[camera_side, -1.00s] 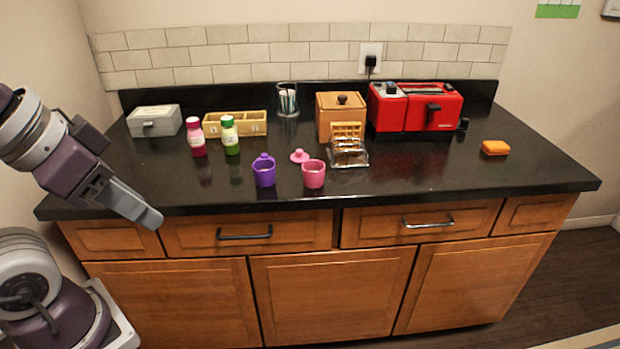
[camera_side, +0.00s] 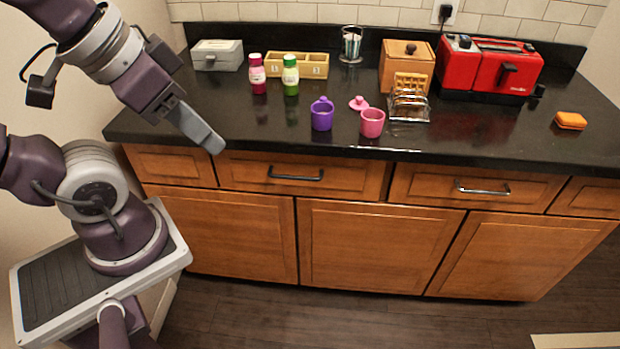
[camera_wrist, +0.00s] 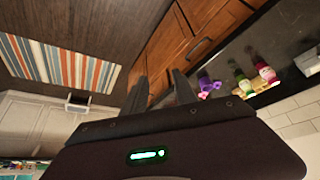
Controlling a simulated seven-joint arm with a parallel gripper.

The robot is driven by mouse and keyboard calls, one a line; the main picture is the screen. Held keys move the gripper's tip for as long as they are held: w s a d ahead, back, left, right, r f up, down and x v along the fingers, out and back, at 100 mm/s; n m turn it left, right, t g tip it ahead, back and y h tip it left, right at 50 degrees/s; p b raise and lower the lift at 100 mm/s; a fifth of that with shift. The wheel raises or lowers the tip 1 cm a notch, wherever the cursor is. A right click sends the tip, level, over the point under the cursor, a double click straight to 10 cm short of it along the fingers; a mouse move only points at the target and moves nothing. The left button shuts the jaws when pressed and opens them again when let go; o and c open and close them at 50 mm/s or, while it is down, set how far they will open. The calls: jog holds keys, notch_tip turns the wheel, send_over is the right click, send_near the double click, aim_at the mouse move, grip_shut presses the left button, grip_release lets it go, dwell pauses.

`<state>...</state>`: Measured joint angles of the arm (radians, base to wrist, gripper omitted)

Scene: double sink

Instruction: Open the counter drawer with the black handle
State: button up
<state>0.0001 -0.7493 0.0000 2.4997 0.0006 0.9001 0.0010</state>
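The wooden counter drawer (camera_side: 245,172) with the black handle (camera_side: 296,175) is shut, its front flush under the dark countertop. The black handle also shows in the wrist view (camera_wrist: 200,48), beyond my fingers. My gripper (camera_side: 212,145) is left of the handle, near the counter's front edge and the drawer's upper left corner in the picture. It appears apart from the handle. In the wrist view, the two fingers of my gripper (camera_wrist: 160,90) stand apart with nothing between them.
A second drawer to the right has a silver handle (camera_side: 482,189). The counter (camera_side: 470,135) holds a purple cup (camera_side: 322,116), a pink cup (camera_side: 372,123), bottles and a red toaster (camera_side: 490,66). The floor (camera_side: 330,315) before the cabinets is clear. A striped rug (camera_wrist: 60,65) lies on the floor.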

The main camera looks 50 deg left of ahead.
jog(key=w+a+f+m+g+y, duration=0.3)
jog(key=w+a+f+m+g, duration=0.15)
jog(key=w+m, duration=0.45)
jog(key=m+y, duration=1)
jog(key=m, duration=1.1)
send_near(294, 178)
jog(key=s+a+r, duration=0.2)
jog(key=s+r, duration=0.2)
jog(key=r, duration=0.3)
notch_tip(294, 178, down, 10)
jog(key=w+a+m+t+y, duration=0.15)
jog(key=m+t, duration=0.35)
jog(key=m, duration=0.6)
jog(key=x, duration=0.6)
jog(key=shift+w+a+f, duration=0.1)
jog(key=shift+w, duration=0.45)
jog(key=shift+w+a, duration=0.1)
jog(key=shift+a, duration=0.1)
grip_shut()
